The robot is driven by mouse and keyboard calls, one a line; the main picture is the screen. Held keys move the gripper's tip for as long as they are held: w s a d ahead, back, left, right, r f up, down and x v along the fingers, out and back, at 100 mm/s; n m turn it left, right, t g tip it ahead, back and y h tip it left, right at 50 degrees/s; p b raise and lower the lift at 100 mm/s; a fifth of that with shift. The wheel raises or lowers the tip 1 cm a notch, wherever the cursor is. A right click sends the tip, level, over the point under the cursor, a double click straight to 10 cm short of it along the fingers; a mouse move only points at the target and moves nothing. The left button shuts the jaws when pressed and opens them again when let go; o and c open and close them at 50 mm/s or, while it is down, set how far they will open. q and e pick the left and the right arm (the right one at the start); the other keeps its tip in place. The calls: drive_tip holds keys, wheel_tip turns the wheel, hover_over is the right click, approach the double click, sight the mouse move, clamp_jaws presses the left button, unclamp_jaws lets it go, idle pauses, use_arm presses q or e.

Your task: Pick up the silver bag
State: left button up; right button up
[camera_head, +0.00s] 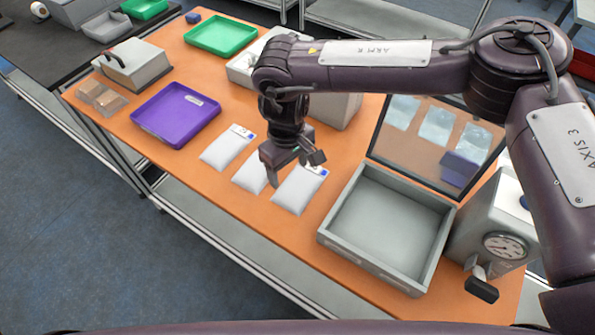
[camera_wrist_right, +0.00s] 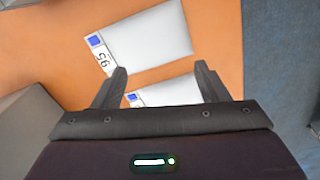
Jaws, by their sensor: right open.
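Three flat silver-white bags with blue-marked labels lie in a row on the orange table: a left bag (camera_head: 227,149), a middle bag (camera_head: 249,177) and a right bag (camera_head: 297,194). My right gripper (camera_head: 294,171) is open and empty, pointing down above the middle and right bags, and hides part of the middle one. In the right wrist view, one bag (camera_wrist_right: 168,92) shows partly between the open fingers, its lower part hidden by the gripper body. Another bag (camera_wrist_right: 146,43) lies fully clear beyond the fingertips. My left gripper is not in view.
A grey open tray (camera_head: 329,239) stands right of the bags, beside a mirror-like panel (camera_head: 408,160) and a box with a dial (camera_head: 505,245). A purple tray (camera_head: 150,128) and a green tray (camera_head: 221,36) lie to the left and back.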

sight(293, 189)
drive_tip(key=shift+s+f, duration=0.2)
drive_tip(key=shift+f, duration=0.3)
drive_tip(key=shift+s+f+p, duration=0.15)
drive_tip(key=shift+f+p, duration=0.2)
drive_tip(key=shift+p, duration=0.05)
drive_tip(key=shift+s+d+f+p, duration=0.1)
drive_tip(key=shift+d+f+p, duration=0.15)
drive_tip(key=shift+f+p, duration=0.3)
drive_tip(key=shift+s+d+f+p, duration=0.1)
drive_tip(key=shift+d+f+p, duration=0.1)
drive_tip(key=shift+f+p, duration=0.25)
drive_tip(key=f, duration=0.2)
drive_tip(key=shift+w+f, duration=0.2)
drive_tip(key=shift+f, duration=0.4)
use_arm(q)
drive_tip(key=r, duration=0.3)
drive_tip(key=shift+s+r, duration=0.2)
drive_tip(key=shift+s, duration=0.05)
use_arm(e)
drive_tip(key=c, duration=1.1)
